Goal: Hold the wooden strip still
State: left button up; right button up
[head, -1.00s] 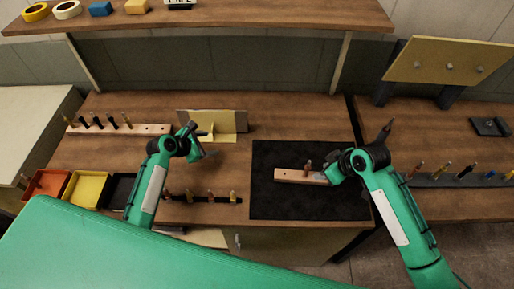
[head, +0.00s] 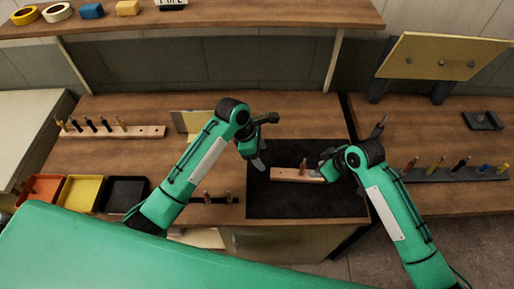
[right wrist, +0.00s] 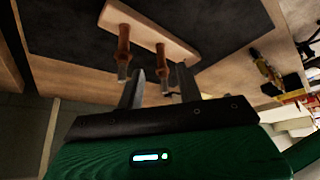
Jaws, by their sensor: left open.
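The wooden strip (head: 285,175) lies on the black mat (head: 300,205) in the head view. A brown-handled tool (head: 303,164) stands in it. My right gripper (head: 319,172) is at the strip's right end. In the right wrist view its two fingers (right wrist: 161,84) are apart, close to the strip (right wrist: 150,28), with a brown-handled tool (right wrist: 162,56) showing between them. Whether they clamp the strip is not clear. My left gripper (head: 260,158) is open and empty, above the mat's left edge near the strip's left end.
A pale rack with several tools (head: 120,130) stands at the back left, a dark rack (head: 455,174) at the right. Orange (head: 42,188), yellow (head: 82,192) and black (head: 124,192) bins are at the left. The mat's front is clear. A shelf (head: 230,16) spans the back.

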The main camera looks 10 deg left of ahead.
pick_arm(q)
jog(key=x, duration=1.1)
jog(key=c, duration=1.1)
pick_arm(e)
jog(key=shift+c, duration=0.2)
notch_tip(320, 180, up, 4)
jog(key=m+g+h, duration=0.3)
jog(key=h, duration=0.2)
send_over(304, 163)
jog(key=shift+w, duration=0.2)
jog(key=shift+f, duration=4.4)
